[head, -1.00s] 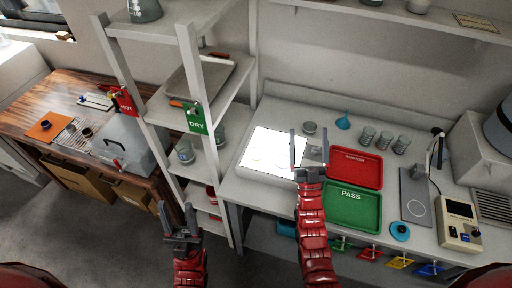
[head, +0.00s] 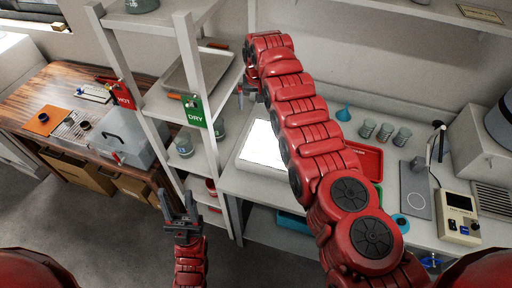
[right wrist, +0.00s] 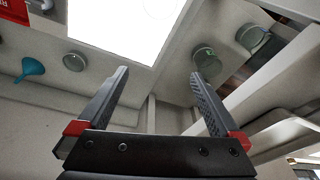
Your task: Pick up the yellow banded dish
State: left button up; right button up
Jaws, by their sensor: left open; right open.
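I cannot make out a yellow band on any dish. Two glass dishes stand on the rack's middle shelf, a left one (head: 183,148) and a right one (head: 218,130); the right wrist view shows two glass dishes, one (right wrist: 207,63) close to a fingertip in the picture and another (right wrist: 252,38) beyond it. A red-banded dish (head: 210,187) is on a lower shelf. My right gripper (head: 246,92) is open and empty beside the rack's right side; its fingers (right wrist: 158,82) are spread in the wrist view. My left gripper (head: 178,207) is open and empty, low before the rack.
White rack posts (head: 190,80) and the green DRY tag (head: 193,111) stand near my right gripper. A metal tray (head: 200,72) lies on the upper shelf. The bright light panel (head: 261,146), blue funnel (head: 343,113) and several glasses (head: 384,131) are on the bench. My right arm hides part of the bench.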

jog(key=s+r+g, duration=0.2)
jog(key=s+r, duration=0.2)
jog(key=s, duration=0.1)
jog(key=b, duration=0.9)
send_over(256, 145)
jog(key=shift+h, duration=0.3)
notch_tip(256, 145, down, 10)
jog(key=shift+w+f, duration=0.1)
jog(key=shift+w, duration=0.05)
jog(key=shift+a+f, duration=0.1)
jog(key=shift+f, duration=0.95)
jog(key=shift+f+p, duration=0.45)
jog(key=shift+p, duration=0.25)
jog(key=shift+f+p, duration=0.55)
jog(key=shift+p, duration=0.1)
notch_tip(256, 145, down, 3)
jog(key=shift+f+b, duration=0.15)
jog(key=shift+b, duration=0.6)
jog(key=c, duration=1.3)
